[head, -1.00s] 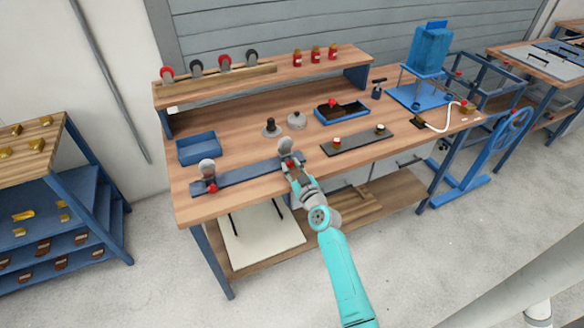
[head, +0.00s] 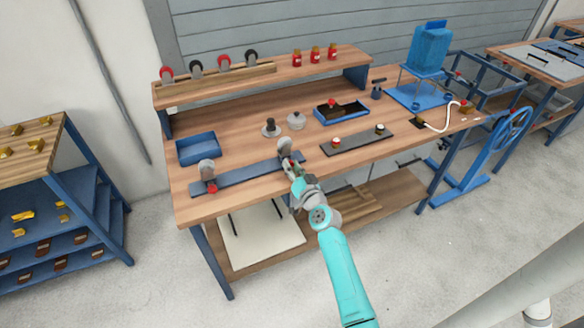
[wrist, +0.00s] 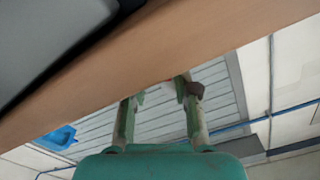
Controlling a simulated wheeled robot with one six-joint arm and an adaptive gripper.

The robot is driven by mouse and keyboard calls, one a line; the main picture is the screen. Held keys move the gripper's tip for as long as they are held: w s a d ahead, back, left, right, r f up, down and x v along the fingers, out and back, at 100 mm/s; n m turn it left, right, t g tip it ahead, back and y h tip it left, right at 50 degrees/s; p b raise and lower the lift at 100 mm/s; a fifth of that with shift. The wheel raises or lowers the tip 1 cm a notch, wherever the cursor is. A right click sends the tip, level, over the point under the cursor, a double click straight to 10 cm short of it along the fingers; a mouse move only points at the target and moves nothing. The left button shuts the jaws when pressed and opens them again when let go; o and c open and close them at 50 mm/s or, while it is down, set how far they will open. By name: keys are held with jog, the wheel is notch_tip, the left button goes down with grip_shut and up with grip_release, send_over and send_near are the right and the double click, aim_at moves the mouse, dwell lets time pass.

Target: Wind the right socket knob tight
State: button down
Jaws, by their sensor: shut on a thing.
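A long blue-grey bar (head: 245,176) lies along the front of the bench with a socket at each end. The right socket (head: 285,146) is a grey upright round piece. Its red knob, low on its front, is mostly hidden by my gripper (head: 290,168), which is shut on it at the bar's right end. The left socket (head: 207,169) has a plain red knob (head: 212,188) at its front. In the wrist view, my gripper (wrist: 160,92) shows two green fingers with a gap between them; the knob cannot be made out clearly there.
A blue tray (head: 198,148) stands behind the bar. Two grey knobbed pieces (head: 296,121) stand mid-bench, near a dark parts tray (head: 340,110). A dark plate (head: 357,139) with two small knobs lies to the right. A shelf (head: 265,82) runs along the back.

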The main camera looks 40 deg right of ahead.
jog(key=shift+m, duration=0.8)
jog(key=c, duration=0.9)
grip_release()
jog(key=shift+o, duration=0.2)
